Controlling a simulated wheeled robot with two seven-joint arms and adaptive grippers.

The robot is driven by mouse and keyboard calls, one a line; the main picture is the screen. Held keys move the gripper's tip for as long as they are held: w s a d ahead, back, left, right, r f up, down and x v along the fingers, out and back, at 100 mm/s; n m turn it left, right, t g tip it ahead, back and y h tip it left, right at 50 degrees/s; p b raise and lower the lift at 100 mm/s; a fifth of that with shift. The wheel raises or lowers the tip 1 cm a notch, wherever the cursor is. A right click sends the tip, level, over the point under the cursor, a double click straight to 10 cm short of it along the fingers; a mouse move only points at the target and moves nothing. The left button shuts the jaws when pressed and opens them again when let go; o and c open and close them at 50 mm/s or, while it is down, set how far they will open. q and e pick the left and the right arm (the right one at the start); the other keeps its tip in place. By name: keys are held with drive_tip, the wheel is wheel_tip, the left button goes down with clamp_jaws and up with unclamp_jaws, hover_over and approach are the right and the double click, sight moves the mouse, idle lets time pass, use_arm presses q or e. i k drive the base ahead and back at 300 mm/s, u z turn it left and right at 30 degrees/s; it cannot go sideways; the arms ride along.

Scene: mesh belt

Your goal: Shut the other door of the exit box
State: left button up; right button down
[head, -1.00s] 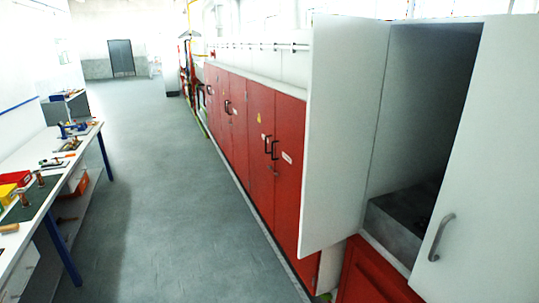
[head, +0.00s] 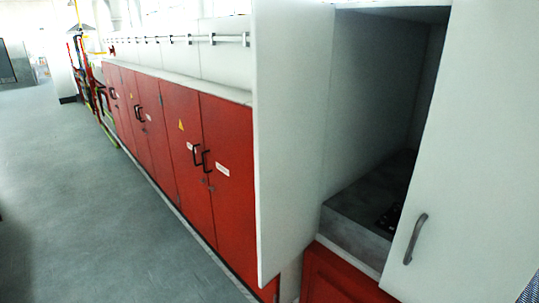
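The exit box (head: 365,215) is the white cabinet on the right of the head view, above a red base. Its left door (head: 292,140) is a white panel that stands wide open, swung out from the box. Its right door (head: 475,170), with a grey bar handle (head: 415,239), covers the right part of the front; I cannot tell whether it is fully shut. Between the doors the dark inside shows, with a grey surface and a small black item (head: 389,217) on it. Neither of my grippers is in view.
A row of red cabinets (head: 180,150) with black handles runs along the wall to the left of the box. A metal rail (head: 180,39) runs above them. The grey floor (head: 80,200) on the left is clear.

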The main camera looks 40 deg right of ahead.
sight(292, 40)
drive_tip(key=i, duration=2.55)
drive_tip(key=z, duration=5.25)
drive_tip(key=k, duration=0.75)
drive_tip(key=u, duration=1.6)
